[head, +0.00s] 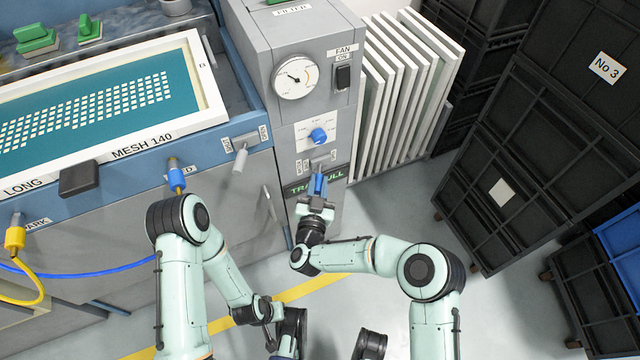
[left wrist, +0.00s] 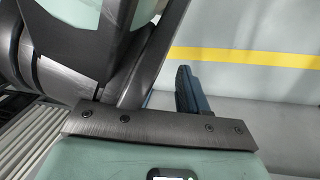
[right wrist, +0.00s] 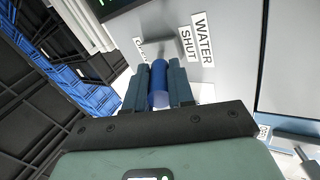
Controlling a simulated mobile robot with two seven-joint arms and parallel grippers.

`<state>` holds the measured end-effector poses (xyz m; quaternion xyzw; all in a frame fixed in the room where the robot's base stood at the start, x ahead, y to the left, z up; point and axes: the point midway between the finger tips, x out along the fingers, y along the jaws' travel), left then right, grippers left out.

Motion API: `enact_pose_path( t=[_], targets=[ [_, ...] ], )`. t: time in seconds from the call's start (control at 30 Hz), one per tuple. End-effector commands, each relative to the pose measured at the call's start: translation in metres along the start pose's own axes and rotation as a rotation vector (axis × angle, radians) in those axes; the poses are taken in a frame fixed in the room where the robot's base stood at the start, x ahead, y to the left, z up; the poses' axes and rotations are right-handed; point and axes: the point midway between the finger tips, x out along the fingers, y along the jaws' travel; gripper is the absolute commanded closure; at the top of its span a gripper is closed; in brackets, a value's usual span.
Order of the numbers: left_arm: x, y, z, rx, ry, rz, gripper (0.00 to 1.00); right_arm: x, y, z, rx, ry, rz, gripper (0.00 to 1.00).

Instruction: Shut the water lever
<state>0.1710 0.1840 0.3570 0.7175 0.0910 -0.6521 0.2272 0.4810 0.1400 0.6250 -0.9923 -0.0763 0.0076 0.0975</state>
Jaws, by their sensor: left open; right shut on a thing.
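The water lever has a blue handle (right wrist: 158,84) and a grey pivot on the panel, with a "WATER SHUT" label (right wrist: 196,42) on one side and a partly hidden "OPEN" label on the other. My right gripper (head: 318,184) is shut on the handle, with one finger on each side of it (right wrist: 160,82). In the head view the fingers hide most of the handle. The lever lies low on the grey cabinet front. My left gripper is open and empty, low over the floor; one finger shows in the left wrist view (left wrist: 188,92).
The grey cabinet has a gauge (head: 296,77), a fan switch (head: 343,77) and a blue knob (head: 318,135). White frames (head: 400,90) stand to its right, black crates (head: 560,150) further right. Floor in front is clear.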

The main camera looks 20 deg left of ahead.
Motion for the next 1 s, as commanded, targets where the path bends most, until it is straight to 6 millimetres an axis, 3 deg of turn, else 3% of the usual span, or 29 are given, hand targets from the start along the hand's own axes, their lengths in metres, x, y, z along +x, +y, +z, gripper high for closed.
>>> enact_pose_path(
  t=[0.1, 0.13, 0.2, 0.6, 0.77, 1.0],
  targets=[
    [0.000, 0.000, 0.000, 0.000, 0.000, 0.000, 0.57, -0.001, -0.001, 0.001, 0.001, -0.001, -0.002, 1.00],
    [0.000, 0.000, 0.000, 0.000, 0.000, 0.000, 0.57, -0.001, -0.001, 0.001, 0.001, -0.001, -0.002, 0.71],
    [0.000, 0.000, 0.000, 0.000, 0.000, 0.000, 0.57, -0.001, -0.001, 0.001, 0.001, -0.001, -0.002, 0.52],
    [-0.004, 0.003, -0.003, 0.003, 0.012, 0.006, 0.57, -0.008, -0.001, 0.000, 0.000, -0.001, -0.003, 0.52],
    [-0.016, 0.015, -0.017, 0.015, 0.057, 0.026, 0.57, -0.036, -0.002, -0.001, -0.001, -0.004, -0.006, 0.52],
    [-0.036, 0.034, -0.038, 0.034, 0.133, 0.061, 0.57, -0.091, -0.002, -0.001, -0.001, -0.005, -0.006, 0.52]
  ],
)
